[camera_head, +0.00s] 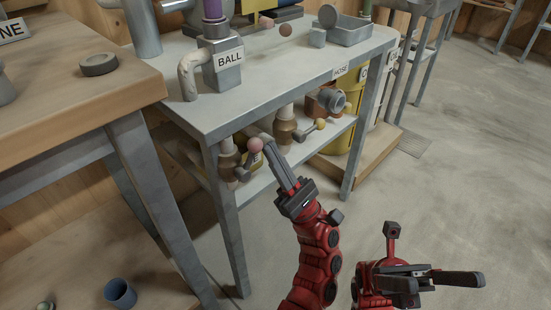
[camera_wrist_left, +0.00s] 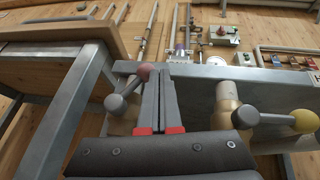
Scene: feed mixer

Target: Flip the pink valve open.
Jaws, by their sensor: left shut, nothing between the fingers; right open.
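The pink valve's ball knob (camera_head: 255,145) sits on a grey lever below the bench top, in front of a brown and cream pipe. In the left wrist view the pink knob (camera_wrist_left: 144,72) is at the upper end of the slanted grey lever (camera_wrist_left: 122,97). My left gripper (camera_head: 266,142) is shut and empty, with its fingertips just right of the knob. In the wrist view its fingers (camera_wrist_left: 160,75) are beside the knob; I cannot tell whether they touch. My right gripper (camera_head: 446,288) is open and empty, low at the right over the floor.
A yellow-knobbed valve (camera_head: 320,124) is right of the pink one on the lower shelf. The bench top (camera_head: 270,65) overhangs both, and a bench leg (camera_head: 225,215) stands at the left. A wooden table (camera_head: 60,90) is further left. The floor at the right is open.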

